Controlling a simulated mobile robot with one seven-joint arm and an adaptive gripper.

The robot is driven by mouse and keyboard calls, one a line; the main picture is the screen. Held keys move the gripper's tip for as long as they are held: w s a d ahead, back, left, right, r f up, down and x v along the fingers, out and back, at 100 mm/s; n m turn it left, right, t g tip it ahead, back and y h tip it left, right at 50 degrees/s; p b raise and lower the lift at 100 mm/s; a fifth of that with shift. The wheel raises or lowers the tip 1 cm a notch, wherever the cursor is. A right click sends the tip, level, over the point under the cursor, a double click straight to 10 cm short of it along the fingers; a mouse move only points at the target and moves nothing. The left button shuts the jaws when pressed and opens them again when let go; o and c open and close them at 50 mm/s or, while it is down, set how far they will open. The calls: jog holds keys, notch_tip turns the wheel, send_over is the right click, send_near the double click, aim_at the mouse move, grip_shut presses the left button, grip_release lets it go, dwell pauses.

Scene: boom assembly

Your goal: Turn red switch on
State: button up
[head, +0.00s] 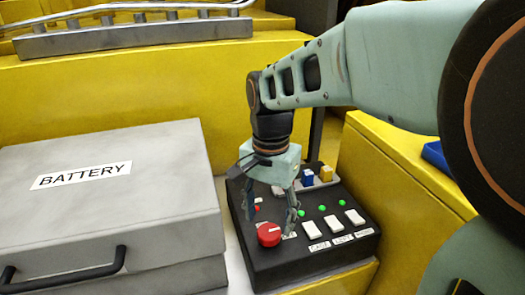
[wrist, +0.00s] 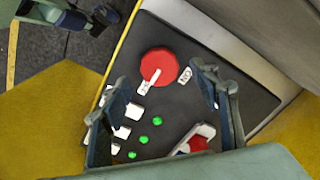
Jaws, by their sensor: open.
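The red switch (head: 269,234) is a round red knob at the front left corner of a black control box (head: 262,273). In the wrist view the knob (wrist: 158,62) has a white mark that points toward a small label (wrist: 144,87), whose text is hard to read. The label "ON" (wrist: 185,75) sits to the right of that mark. My gripper (head: 284,212) is open and points down over the box, just behind the knob in the head view. In the wrist view the knob shows beyond and between the two fingertips. Contact with it is not visible.
White switches (head: 312,229) and green lights (head: 322,207) stand to the right of the knob. A tray with coloured blocks (head: 307,178) is at the back of the box. A grey battery case (head: 120,200) stands at the left. A yellow wall (head: 400,175) rises at the right.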

aim_at(269, 231)
jog(key=shift+f+b, duration=1.2)
jog(key=shift+f, duration=0.8)
jog(key=shift+c, duration=0.2)
jog(key=c, duration=1.1)
